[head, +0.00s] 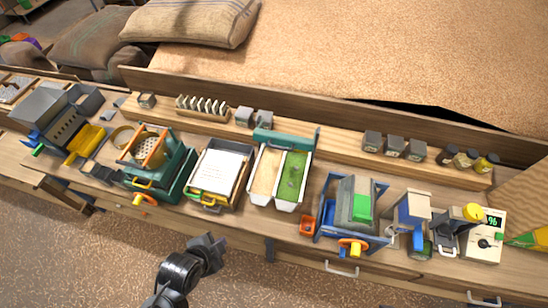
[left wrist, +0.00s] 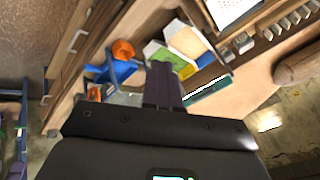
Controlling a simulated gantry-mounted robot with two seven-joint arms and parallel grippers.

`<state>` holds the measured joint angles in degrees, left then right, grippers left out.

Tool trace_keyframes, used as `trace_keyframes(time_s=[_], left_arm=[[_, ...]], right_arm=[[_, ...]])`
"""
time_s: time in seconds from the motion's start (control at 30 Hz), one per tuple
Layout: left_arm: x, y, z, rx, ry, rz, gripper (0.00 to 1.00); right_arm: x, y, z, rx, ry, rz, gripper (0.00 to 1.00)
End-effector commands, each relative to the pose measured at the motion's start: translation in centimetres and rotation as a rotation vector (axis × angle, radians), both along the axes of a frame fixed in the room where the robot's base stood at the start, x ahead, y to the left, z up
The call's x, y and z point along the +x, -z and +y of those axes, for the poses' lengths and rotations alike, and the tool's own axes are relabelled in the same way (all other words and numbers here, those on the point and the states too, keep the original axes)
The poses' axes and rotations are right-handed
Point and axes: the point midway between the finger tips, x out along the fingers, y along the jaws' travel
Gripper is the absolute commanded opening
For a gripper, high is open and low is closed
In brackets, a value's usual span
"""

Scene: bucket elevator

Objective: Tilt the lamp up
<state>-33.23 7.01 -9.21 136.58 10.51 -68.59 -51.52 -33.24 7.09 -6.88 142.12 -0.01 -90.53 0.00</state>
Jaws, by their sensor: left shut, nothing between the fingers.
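No thing in view is plainly a lamp. The nearest match is a small grey-blue stand with a yellow round head (head: 473,212) at the right end of the bench in the head view, but I cannot tell if it is the lamp. My left gripper (head: 218,244) is shut and empty, in front of the bench's front edge and far to the left of that stand. Its closed dark fingers also show in the left wrist view (left wrist: 163,82). My right gripper is in neither view.
A blue machine (head: 350,211) with an orange knob, a meter with a percent display (head: 484,240), twin trays (head: 265,176) and a green sieve machine (head: 172,175) crowd the bench. A wooden shelf (head: 335,139) with small boxes runs behind. The floor in front is clear.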

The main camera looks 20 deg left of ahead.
Motion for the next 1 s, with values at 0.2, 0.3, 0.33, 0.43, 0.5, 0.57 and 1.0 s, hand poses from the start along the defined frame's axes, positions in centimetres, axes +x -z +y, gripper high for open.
trace_keyframes(time_s=[0.2,0.3,0.33,0.43,0.5,0.57,1.0], left_arm=[[2.8,4.2,-1.3,0.270,0.297,-0.150,0.00],[4.4,6.4,-2.0,0.438,0.428,-0.220,0.00],[4.9,7.1,-2.2,0.495,0.466,-0.240,0.00],[6.6,9.2,-2.9,0.705,0.589,-0.304,0.00],[8.0,10.7,-3.4,0.875,0.672,-0.345,0.00],[9.2,12.1,-3.8,1.037,0.741,-0.372,0.00],[19.0,17.1,-4.8,2.066,0.858,-0.521,0.00]], right_arm=[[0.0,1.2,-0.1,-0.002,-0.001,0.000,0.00],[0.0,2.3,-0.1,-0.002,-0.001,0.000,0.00],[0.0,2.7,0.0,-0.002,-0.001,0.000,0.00],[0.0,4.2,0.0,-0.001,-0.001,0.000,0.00],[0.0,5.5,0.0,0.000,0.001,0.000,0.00],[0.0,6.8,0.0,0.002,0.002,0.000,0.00],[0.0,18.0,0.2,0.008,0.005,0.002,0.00]])
